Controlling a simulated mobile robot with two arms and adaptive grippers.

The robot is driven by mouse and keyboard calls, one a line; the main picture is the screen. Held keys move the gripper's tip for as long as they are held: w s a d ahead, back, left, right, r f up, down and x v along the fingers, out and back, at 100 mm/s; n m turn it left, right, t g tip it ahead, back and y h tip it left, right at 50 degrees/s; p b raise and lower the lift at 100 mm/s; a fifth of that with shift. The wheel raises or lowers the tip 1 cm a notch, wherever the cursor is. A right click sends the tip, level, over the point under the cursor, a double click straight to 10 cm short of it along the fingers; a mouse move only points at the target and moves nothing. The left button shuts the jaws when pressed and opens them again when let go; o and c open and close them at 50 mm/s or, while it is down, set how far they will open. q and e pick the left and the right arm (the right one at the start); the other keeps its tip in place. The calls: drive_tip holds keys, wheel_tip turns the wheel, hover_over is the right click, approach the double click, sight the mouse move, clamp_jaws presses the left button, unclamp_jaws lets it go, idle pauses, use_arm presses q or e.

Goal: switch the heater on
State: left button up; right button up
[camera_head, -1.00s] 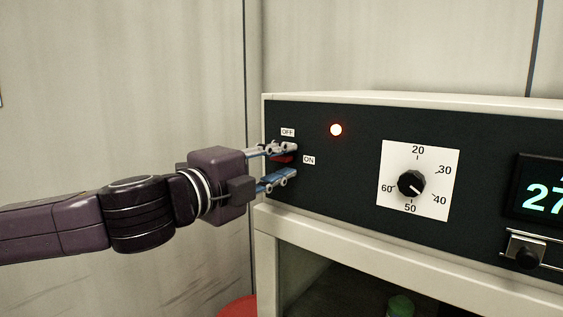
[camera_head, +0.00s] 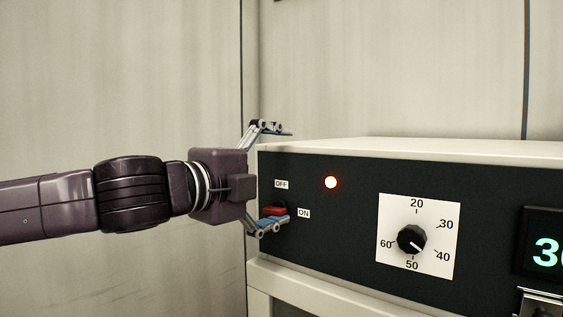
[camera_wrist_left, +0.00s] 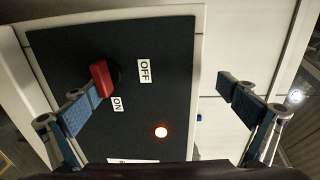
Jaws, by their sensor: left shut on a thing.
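An indicator lamp (camera_head: 331,183) glows orange. My left gripper (camera_head: 270,174) is at the panel's left end with its fingers spread wide. Its lower finger lies just below the switch; its upper finger is above the heater's top. In the left wrist view, one finger's tip is at the red switch (camera_wrist_left: 103,79), apparently touching it, and the other is far off beyond the panel edge. My right gripper is not in view.
A black dial (camera_head: 411,239) on a white scale points between 40 and 50. A lit display (camera_head: 546,250) is partly cut off at the right. The heater stands on a pale frame (camera_head: 310,293) against a pale wall; the space above its top is clear.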

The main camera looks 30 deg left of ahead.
use_arm(q)
drive_tip(key=shift+o, duration=0.2)
drive_tip(key=r, duration=0.3)
drive_tip(key=shift+s+a+r+t, duration=0.1)
drive_tip(key=shift+s+r+t, duration=0.15)
drive_tip(key=shift+r+t, duration=0.1)
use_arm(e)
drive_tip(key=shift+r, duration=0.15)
use_arm(q)
wheel_tip(320, 180, down, 2)
drive_tip(key=shift+f, duration=0.15)
drive_tip(key=shift+c, duration=0.7)
drive_tip(key=shift+s, duration=0.45)
drive_tip(key=shift+c, duration=1.3)
drive_tip(key=s, duration=0.4)
drive_tip(key=shift+s+d+r+p, duration=0.1)
drive_tip(key=shift+d+r+p, duration=0.2)
drive_tip(key=shift+p, duration=0.1)
drive_tip(key=c, duration=1.2)
drive_tip(key=shift+o, duration=0.2)
approach(287, 153)
drive_tip(key=shift+s+d+f, duration=0.15)
drive_tip(key=shift+s+f, duration=0.5)
drive_tip(key=shift+s+d+f, duration=0.2)
drive_tip(key=shift+s+f, duration=0.4)
drive_tip(key=shift+f, duration=0.1)
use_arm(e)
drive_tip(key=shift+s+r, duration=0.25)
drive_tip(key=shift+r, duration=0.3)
